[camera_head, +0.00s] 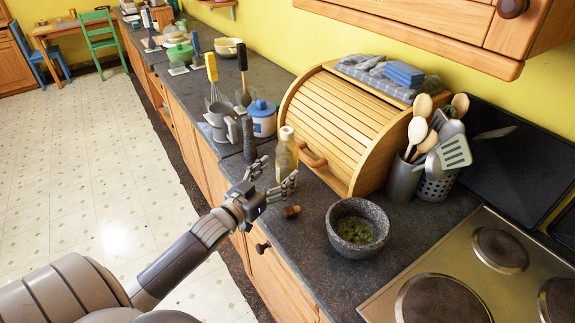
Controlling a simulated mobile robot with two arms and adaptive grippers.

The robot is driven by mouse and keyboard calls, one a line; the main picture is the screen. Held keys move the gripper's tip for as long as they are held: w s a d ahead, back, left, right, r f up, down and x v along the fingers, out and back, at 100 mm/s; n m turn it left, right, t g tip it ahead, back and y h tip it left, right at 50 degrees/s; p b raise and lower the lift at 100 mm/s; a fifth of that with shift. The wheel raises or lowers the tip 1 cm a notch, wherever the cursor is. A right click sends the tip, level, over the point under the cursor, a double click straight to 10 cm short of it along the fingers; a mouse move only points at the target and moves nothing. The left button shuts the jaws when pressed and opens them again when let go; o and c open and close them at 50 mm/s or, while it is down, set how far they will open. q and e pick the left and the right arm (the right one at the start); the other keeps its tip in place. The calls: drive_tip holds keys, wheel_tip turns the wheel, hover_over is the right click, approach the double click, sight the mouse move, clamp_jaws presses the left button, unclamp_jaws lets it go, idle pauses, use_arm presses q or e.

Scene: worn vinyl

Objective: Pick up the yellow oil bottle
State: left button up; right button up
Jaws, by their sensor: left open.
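The yellow oil bottle (284,160) stands upright on the dark counter, in front of the wooden bread box. It is clear with yellowish contents and a pale cap. My left gripper (277,174) comes in from the lower left, with its fingers spread and pointing toward the bottle. The fingers are near the bottle's lower part, which they partly hide. I cannot tell whether they touch it, and the gripper is not closed on it. My right gripper is not in view.
A dark mill (249,140), a grey jug (220,122) and a blue-lidded canister (263,120) stand close left of the bottle. The bread box (335,120) is behind. A small brown piece (291,211) and a stone mortar (357,227) are nearer, before the stove (475,265).

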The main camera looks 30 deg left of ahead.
sight(281, 167)
use_arm(q)
drive_tip(key=shift+w+r, duration=0.25)
drive_tip(key=shift+w, duration=0.05)
drive_tip(key=w, duration=0.1)
drive_tip(key=w+p, duration=0.2)
drive_tip(key=w, duration=0.1)
drive_tip(key=shift+r, duration=0.3)
drive_tip(key=shift+w+f, duration=0.1)
drive_tip(key=shift+w, duration=0.15)
drive_tip(key=c, duration=1.2)
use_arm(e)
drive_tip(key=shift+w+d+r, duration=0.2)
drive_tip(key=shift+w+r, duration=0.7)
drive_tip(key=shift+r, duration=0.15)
